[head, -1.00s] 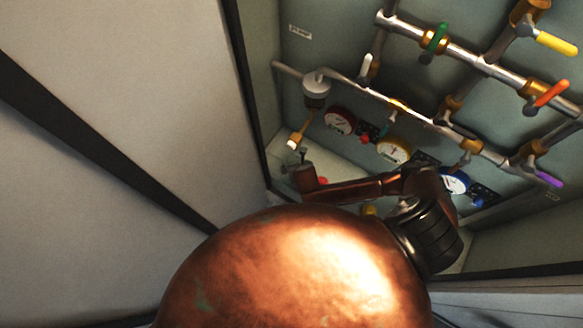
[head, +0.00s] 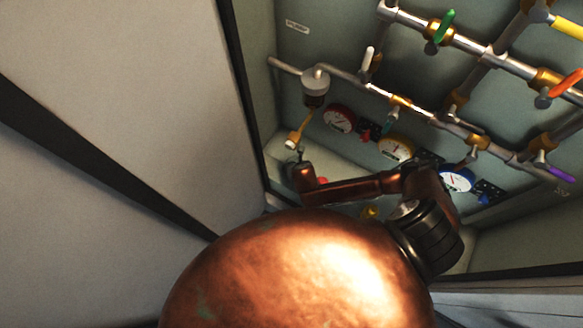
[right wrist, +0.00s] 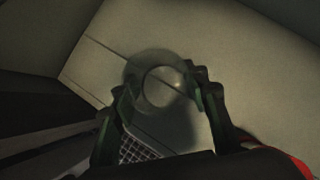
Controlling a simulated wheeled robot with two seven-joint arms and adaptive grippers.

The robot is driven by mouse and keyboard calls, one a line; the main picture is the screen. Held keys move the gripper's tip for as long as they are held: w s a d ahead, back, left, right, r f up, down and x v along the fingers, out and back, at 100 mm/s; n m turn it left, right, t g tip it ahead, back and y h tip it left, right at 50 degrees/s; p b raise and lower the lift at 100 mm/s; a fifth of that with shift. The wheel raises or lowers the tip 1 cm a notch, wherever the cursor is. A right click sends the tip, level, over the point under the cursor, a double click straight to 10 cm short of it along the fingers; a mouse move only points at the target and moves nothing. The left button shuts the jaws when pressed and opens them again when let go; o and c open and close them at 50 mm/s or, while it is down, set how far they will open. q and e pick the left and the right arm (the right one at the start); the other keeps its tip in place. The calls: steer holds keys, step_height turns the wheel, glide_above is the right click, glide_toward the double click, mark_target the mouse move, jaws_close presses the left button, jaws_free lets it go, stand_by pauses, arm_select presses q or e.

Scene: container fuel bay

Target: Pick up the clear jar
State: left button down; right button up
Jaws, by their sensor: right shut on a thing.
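The clear jar (right wrist: 160,72) shows in the right wrist view as a round, see-through shape with a pale ring, seen over a grey panel. My right gripper (right wrist: 163,93) has its dark green fingers on either side of the jar and is shut on it. In the head view my copper arm reaches left into the bay, and the jar cannot be made out at its dark end. My left gripper is in neither view.
Above my arm, a wall carries pipes with a green valve handle (head: 446,24), gauges such as the red one (head: 340,118), and a white-topped canister (head: 315,84) with a brass outlet (head: 297,134). A large pale panel (head: 120,90) fills the left.

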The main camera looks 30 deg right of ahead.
steer(key=c, duration=0.5)
steer(key=shift+r, duration=0.1)
